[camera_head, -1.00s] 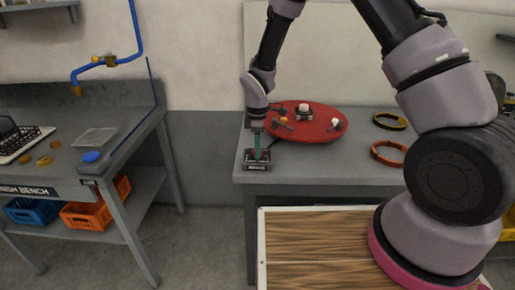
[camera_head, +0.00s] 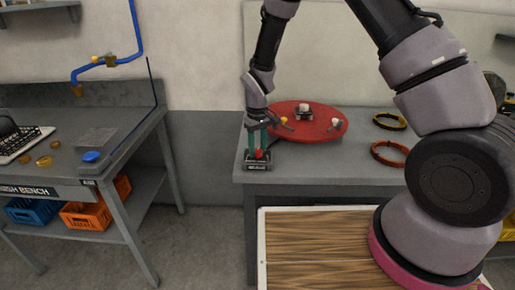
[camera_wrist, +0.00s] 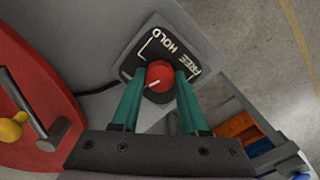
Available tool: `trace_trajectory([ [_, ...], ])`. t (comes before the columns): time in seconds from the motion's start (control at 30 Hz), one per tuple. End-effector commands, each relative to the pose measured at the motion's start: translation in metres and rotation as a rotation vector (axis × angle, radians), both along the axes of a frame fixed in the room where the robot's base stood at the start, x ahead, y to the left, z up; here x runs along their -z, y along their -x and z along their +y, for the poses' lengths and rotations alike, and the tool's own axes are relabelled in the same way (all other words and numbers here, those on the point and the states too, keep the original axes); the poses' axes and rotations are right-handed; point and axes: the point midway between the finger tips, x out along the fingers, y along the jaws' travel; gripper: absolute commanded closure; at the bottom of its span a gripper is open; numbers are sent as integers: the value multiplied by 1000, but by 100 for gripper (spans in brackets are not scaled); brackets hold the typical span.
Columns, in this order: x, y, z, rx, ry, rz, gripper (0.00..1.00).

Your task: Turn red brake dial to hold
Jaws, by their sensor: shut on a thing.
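The red brake dial (camera_wrist: 161,73) sits on a dark plate (camera_wrist: 190,52) marked HOLD and FREE. In the wrist view HOLD is at the upper left and FREE at the right. A short white line on the dial points to the lower left, toward neither word. My gripper (camera_wrist: 159,78) has its teal fingers on either side of the dial, shut on it. In the head view my gripper (camera_head: 257,146) points down onto the dial (camera_head: 259,154) at the table's front left corner. The fingers hide part of the plate's sides.
A red round disc (camera_head: 300,132) with small fittings lies close to the right of my gripper. A yellow ring (camera_head: 390,121) and an orange ring (camera_head: 389,153) lie farther right on the grey table (camera_head: 330,172). A separate bench (camera_head: 70,170) stands left across a gap.

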Motion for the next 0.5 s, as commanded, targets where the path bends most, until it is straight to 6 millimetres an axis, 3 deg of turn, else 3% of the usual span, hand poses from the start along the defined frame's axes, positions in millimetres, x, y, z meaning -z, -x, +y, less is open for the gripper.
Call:
trace_trajectory([
  [0.5,0,0,1,487,-1,-2,100],
])
